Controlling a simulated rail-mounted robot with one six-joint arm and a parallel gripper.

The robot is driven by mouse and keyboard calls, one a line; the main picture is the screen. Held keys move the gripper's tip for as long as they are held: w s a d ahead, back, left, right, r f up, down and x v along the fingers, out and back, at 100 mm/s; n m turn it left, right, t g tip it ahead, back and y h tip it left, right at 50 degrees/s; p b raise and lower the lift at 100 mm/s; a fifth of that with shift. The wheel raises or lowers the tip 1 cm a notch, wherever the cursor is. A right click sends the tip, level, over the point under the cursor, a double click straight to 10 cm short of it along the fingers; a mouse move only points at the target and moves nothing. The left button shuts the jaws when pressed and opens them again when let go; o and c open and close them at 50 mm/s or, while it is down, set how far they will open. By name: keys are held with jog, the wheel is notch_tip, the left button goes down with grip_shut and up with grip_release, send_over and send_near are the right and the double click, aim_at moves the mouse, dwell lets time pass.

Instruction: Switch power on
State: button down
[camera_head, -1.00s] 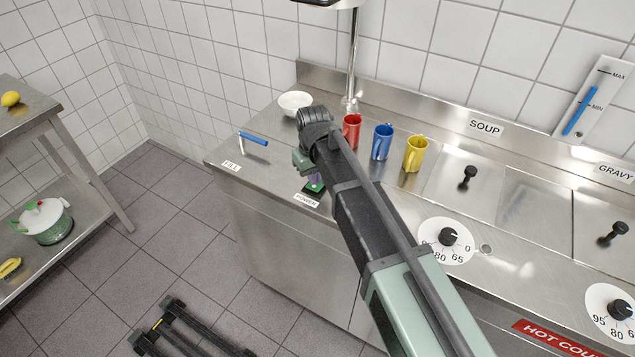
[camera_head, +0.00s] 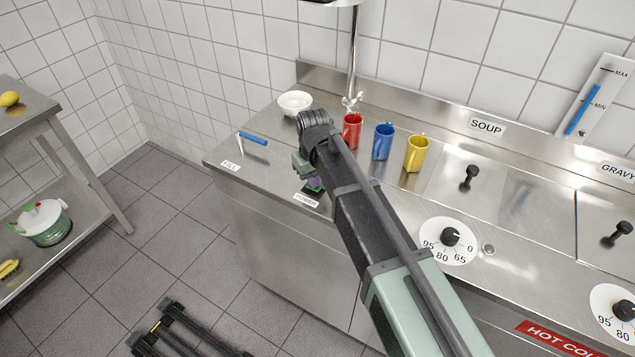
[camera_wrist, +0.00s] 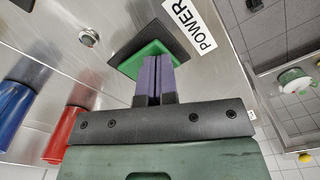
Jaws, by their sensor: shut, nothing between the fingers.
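The power switch is a green rocker (camera_wrist: 143,60) on a black square base (camera_wrist: 122,46), beside the POWER label (camera_wrist: 188,22) at the counter's front edge. In the head view, only a bit of the switch (camera_head: 313,191) shows below my gripper (camera_head: 314,183), next to its label (camera_head: 306,200). My gripper is shut and empty, with its purple fingers (camera_wrist: 153,62) together. In the wrist view the fingertips are right over the green rocker and hide part of it. I cannot tell whether they touch it or which way the rocker is tilted.
Red (camera_head: 352,131), blue (camera_head: 383,142) and yellow (camera_head: 416,153) mugs stand behind my arm, near a white bowl (camera_head: 295,103). A blue-handled lever (camera_head: 253,138) is at the FILL label. Black dial knobs (camera_head: 450,236) are on the right. The floor in front is mostly open.

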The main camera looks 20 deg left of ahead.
jog(key=shift+f+b, duration=0.3)
jog(key=shift+f, duration=0.05)
notch_tip(320, 180, up, 7)
jog(key=p, duration=0.7)
jog(key=shift+r, duration=0.2)
jog(key=shift+f, duration=0.1)
jog(key=s+d+m, duration=0.3)
jog(key=s+d, duration=0.1)
jog(key=d, duration=0.7)
jog(key=s+d+m, duration=0.3)
jog(key=s+d, duration=0.1)
jog(key=d, duration=0.8)
jog(key=s+d+m, duration=0.3)
jog(key=d, duration=0.9)
jog(key=shift+s+d, duration=0.15)
jog(key=shift+s, duration=0.25)
